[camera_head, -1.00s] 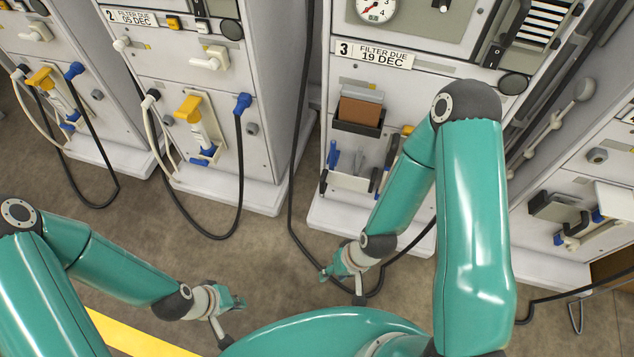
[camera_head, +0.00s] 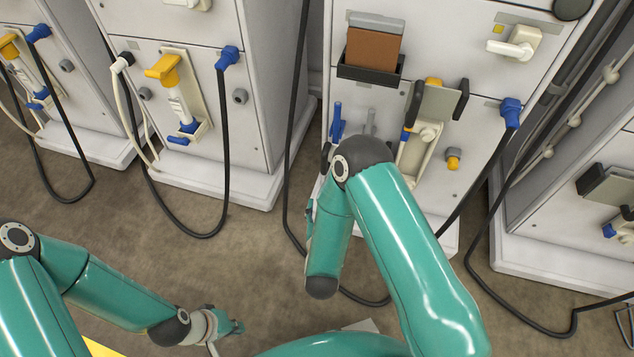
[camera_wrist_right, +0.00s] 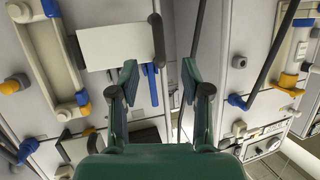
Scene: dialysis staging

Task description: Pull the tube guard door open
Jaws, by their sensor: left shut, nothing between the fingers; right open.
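What I take for the tube guard door is a pale flat panel (camera_wrist_right: 115,46) in the right wrist view. It has a black bar handle (camera_wrist_right: 157,40) at its right end, a black piece at its left end, and blue parts beside it. It looks closed. The head view shows that gripper only partly, behind the arm. My left gripper (camera_head: 238,327) is shut and empty, low and away from the machines.
Open floor (camera_head: 235,265) lies in front.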

